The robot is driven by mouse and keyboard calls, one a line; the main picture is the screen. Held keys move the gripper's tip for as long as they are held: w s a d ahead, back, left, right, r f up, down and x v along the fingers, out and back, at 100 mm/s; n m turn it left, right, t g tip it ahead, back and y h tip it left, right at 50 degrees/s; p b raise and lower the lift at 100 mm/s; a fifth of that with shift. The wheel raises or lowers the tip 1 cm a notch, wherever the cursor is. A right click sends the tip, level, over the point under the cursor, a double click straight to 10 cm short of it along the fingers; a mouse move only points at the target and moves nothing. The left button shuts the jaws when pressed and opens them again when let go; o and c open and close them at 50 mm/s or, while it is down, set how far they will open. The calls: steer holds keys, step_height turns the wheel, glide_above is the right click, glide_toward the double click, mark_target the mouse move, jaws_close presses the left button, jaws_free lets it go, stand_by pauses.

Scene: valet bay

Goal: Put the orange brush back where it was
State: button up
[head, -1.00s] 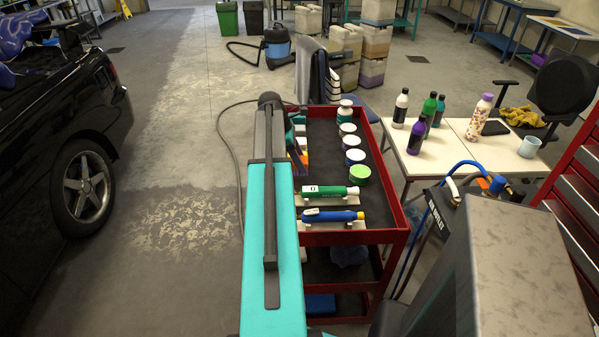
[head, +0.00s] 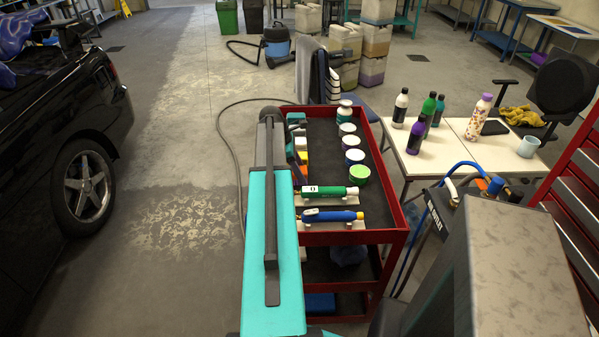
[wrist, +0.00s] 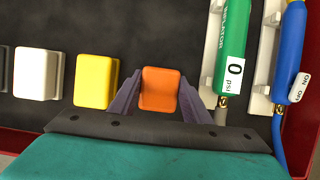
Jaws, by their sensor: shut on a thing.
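The orange brush (wrist: 161,89) shows from above as a rounded orange block in the wrist view. My gripper (wrist: 159,80) has one purple finger on each side of it and is shut on it. The brush lines up with a yellow block (wrist: 95,82) and a white block (wrist: 38,74) to its left. Its underside is hidden, so I cannot tell whether it touches the dark tray surface. In the head view my arm covers much of the left side of the red trolley (head: 398,225) and hides most of the gripper.
A green tool (head: 332,191) and a blue tool (head: 333,215) lie on holders at the trolley's near end, right of the brush in the wrist view. Several round tubs, including a green-lidded one (head: 359,172), stand on the right. The tray's middle is bare.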

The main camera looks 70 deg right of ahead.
steer(key=shift+f, duration=0.1)
steer(key=o, duration=0.9)
steer(key=shift+b+v, duration=1.25)
steer(key=shift+v, duration=4.8)
